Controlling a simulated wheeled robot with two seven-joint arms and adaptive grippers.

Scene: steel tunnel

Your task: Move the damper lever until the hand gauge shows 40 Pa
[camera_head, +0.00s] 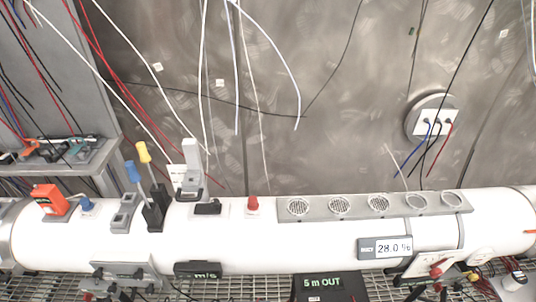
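A red lever-like part (437,269) sits on a pale plate low on the right of the white duct (290,240). It looks like the damper lever, but it is small and its position is hard to read. No Pa reading is legible. A small dark and orange device (517,272) at the lower right edge may be the hand gauge; its face is too small to read. A panel (385,248) on the duct shows 28.0 %. Neither gripper can be made out; small dark parts along the bottom edge are unclear.
An orange device (48,199), yellow and blue-handled tools (150,180) in dark holders and a row of round vents (378,203) sit on the duct. Black displays read m/s (198,269) and 5 m OUT (328,284). Loose wires hang above; wire mesh lies below.

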